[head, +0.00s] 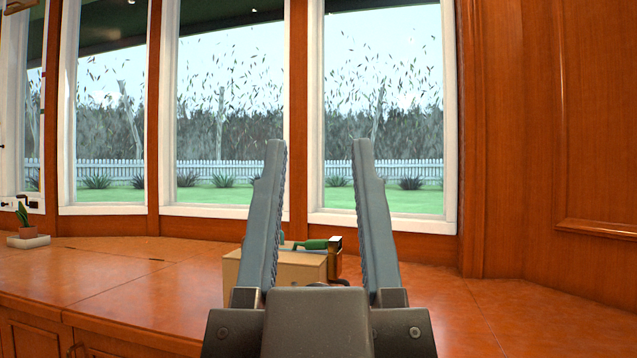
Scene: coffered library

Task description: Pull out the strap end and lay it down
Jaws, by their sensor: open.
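My gripper (318,150) is open and empty, with its two fingers pointing up in front of the windows. Behind it, a tan box (300,268) stands on the wooden counter, partly covered by the left finger and the gripper body. A green object (315,244) with a brown and gold block-like part (335,255) shows at the top right of the box. A small dark piece (338,282) shows low beside the right finger. I cannot tell whether any of these is the strap end.
The wooden counter (130,290) runs along the windows and is bare to the left and right of the box. A small potted plant (27,232) stands at its far left. A wood-panelled wall (540,140) closes the right side.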

